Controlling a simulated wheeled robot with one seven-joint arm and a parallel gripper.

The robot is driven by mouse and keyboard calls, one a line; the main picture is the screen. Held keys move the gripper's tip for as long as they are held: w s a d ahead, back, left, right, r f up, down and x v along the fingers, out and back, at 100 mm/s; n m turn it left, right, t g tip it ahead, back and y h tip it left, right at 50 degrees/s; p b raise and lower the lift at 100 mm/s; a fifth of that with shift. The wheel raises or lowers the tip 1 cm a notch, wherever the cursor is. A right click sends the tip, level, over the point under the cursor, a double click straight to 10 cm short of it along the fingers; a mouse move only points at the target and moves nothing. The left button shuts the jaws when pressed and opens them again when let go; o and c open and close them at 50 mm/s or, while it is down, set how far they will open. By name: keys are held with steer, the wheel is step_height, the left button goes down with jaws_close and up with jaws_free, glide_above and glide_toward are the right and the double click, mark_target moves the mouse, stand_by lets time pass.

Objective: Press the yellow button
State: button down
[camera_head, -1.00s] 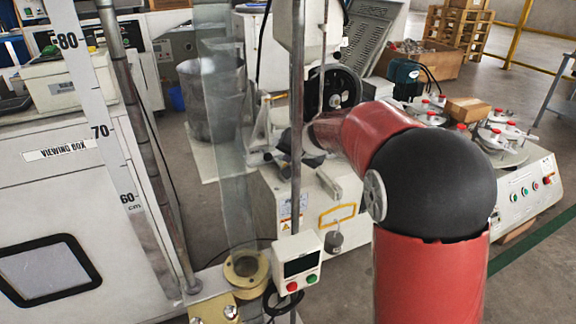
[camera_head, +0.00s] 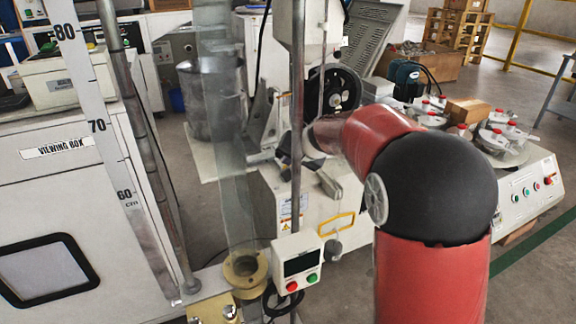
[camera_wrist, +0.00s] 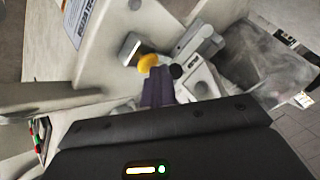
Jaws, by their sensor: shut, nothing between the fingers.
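The yellow button (camera_wrist: 148,62) shows in the wrist view as a small rounded yellow shape on the pale machine, just beyond my fingertips. My gripper (camera_wrist: 158,92) is shut, its dark fingers together and empty, pointing toward the button. The fingertips look close to the button; I cannot tell whether they touch. In the head view my gripper (camera_head: 290,150) is partly hidden behind the grey pole and my red arm, and I cannot make out the button there.
A grey upright pole (camera_head: 296,120) stands before my arm. A control box (camera_head: 297,262) with red and green buttons is at lower centre. A clear tube (camera_head: 233,170) stands left of it. A yellow handle (camera_head: 338,223) is on the white machine. Discs with red knobs (camera_head: 505,140) are at right.

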steer(key=shift+r, duration=0.1)
steer(key=shift+r+p, duration=0.75)
steer(key=shift+r, duration=0.1)
step_height(320, 180, up, 5)
steer(key=p, duration=0.4)
stand_by(0.6)
